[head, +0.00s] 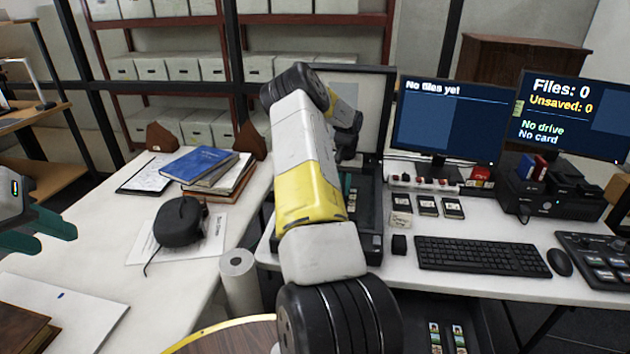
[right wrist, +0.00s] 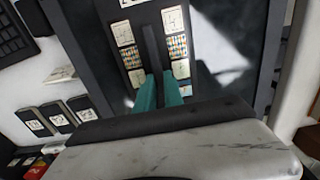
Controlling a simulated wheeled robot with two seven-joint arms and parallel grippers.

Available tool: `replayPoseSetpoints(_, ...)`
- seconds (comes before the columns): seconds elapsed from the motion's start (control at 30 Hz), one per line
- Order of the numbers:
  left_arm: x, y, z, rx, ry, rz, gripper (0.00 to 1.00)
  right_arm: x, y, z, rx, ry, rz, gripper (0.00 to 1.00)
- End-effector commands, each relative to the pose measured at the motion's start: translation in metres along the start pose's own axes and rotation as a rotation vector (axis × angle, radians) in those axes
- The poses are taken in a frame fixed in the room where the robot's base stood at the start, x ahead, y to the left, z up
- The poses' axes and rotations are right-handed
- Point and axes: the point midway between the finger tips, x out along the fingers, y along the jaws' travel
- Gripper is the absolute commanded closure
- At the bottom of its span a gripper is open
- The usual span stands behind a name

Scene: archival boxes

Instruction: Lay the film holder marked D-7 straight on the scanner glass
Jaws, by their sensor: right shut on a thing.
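My right gripper (right wrist: 159,76) is shut on the dark middle rib of a film holder (right wrist: 153,50), which carries film strips and white labels on both sides. Its marking is too small to read. The holder is over the scanner bed, roughly lengthwise; I cannot tell whether it touches the glass (right wrist: 225,50). In the head view the scanner (head: 373,225) stands with its lid (head: 368,88) raised, and my right arm hides much of the bed and the gripper. My left gripper (head: 48,232) is open and empty at the left edge.
Several small holders or cards (head: 427,205) lie right of the scanner, near the keyboard (head: 480,257) and monitors (head: 445,120). A paper roll (head: 240,280) stands at the scanner's left front. Books (head: 200,163) and a black device (head: 180,220) occupy the left table.

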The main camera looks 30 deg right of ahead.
Motion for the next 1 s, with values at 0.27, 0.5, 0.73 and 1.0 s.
replayPoseSetpoints(0.27, 0.0, 0.0, 0.0, 0.0, 0.0, 0.0, 0.64, 0.01, 0.0, -0.001, -0.001, 0.003, 0.0, 1.0)
replayPoseSetpoints(0.5, 0.0, 0.0, 0.0, 0.0, 0.0, 0.0, 0.64, 0.013, 0.0, -0.001, -0.001, 0.002, 0.0, 0.72)
replayPoseSetpoints(0.73, 0.0, 0.0, 0.0, 0.0, 0.0, 0.0, 0.64, 0.013, 0.0, 0.0, -0.001, 0.002, 0.0, 0.66)
replayPoseSetpoints(1.0, 0.0, 0.0, 0.0, 0.0, 0.0, 0.0, 0.64, -0.001, 0.0, -0.001, -0.002, 0.003, -0.001, 0.66)
